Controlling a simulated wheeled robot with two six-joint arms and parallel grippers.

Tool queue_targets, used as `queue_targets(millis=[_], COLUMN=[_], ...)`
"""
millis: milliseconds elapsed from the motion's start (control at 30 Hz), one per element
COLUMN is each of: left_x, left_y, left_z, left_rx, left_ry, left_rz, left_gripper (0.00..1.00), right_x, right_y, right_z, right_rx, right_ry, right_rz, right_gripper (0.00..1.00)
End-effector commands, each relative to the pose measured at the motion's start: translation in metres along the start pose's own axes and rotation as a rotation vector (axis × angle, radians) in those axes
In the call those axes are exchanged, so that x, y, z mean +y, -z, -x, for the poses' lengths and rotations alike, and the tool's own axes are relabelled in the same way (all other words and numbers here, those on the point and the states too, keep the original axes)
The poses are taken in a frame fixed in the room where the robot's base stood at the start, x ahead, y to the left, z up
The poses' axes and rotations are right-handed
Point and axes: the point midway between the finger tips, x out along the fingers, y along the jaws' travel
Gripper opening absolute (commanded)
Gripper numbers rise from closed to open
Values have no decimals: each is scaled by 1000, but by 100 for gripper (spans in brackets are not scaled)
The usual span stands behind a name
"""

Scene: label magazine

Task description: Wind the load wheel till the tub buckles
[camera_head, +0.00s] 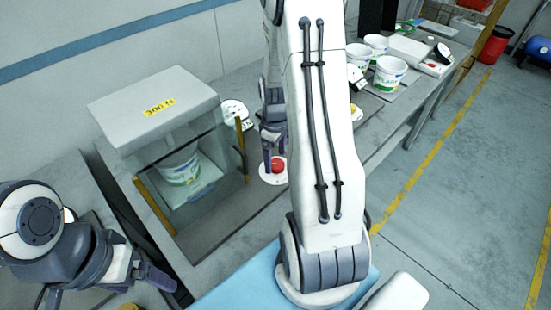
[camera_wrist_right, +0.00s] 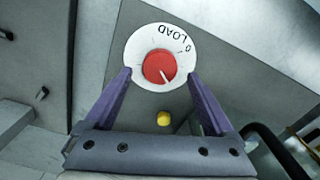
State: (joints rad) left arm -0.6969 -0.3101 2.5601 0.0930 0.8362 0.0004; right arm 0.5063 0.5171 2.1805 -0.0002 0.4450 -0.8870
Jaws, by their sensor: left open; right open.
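The load wheel is a red knob (camera_wrist_right: 160,67) on a round white dial plate (camera_wrist_right: 150,40) marked LOAD and 0; a pale pointer line shows on the knob. In the head view the red knob (camera_head: 278,165) is beside the test box. My right gripper (camera_wrist_right: 160,76) is open, its two fingers on either side of the knob; I cannot tell whether they touch it. A white tub (camera_head: 180,170) with green print stands upright inside the glass-fronted box (camera_head: 155,103) labelled 300 N. My left gripper (camera_head: 108,284) is open at the lower left, away from the box.
Several more tubs (camera_head: 389,72) stand on the bench at the back right. A yellow button (camera_wrist_right: 164,118) sits near the knob.

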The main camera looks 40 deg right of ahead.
Motion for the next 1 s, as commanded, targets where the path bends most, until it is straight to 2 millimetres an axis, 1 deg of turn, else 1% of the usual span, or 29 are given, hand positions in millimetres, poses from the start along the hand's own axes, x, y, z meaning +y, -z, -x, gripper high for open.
queue_targets(millis=[33, 100, 200, 467, 500, 567, 600, 667, 700, 733, 1000], left_x=[0, 0, 0, 0, 0, 0, 0, 0, 0, 0, 0], left_y=[0, 0, 0, 0, 0, 0, 0, 0, 0, 0, 0], left_z=[2, 2, 2, 2, 2, 2, 2, 2, 2, 2, 3], left_rx=[0, 0, 0, 0, 0, 0, 0, 0, 0, 0, 0], left_ry=[0, 0, 0, 0, 0, 0, 0, 0, 0, 0, 0], left_rz=[0, 0, 0, 0, 0, 0, 0, 0, 0, 0, 0], left_gripper=[89, 89, 89, 89, 89, 89, 89, 89, 89, 89, 89], right_x=[0, 0, 0, 1, 1, 1, 1, 1, 1, 1, 1], right_y=[-1, -1, -1, -1, -1, -1, -1, -1, -2, -1, -1], right_z=[-6, -12, -18, -19, -19, -19, -19, -19, -19, -19, -19], right_rx=[-2, -1, -1, 1, 1, 1, 1, 1, 1, 1, 1], right_ry=[2, 1, 1, -1, -1, -1, -1, -1, -1, -1, -1], right_rz=[-1, -1, -2, -3, -3, -3, -3, -3, -3, -3, -43], right_gripper=[89, 89, 89, 89, 81, 58, 43, 20, 5, 3, 3])
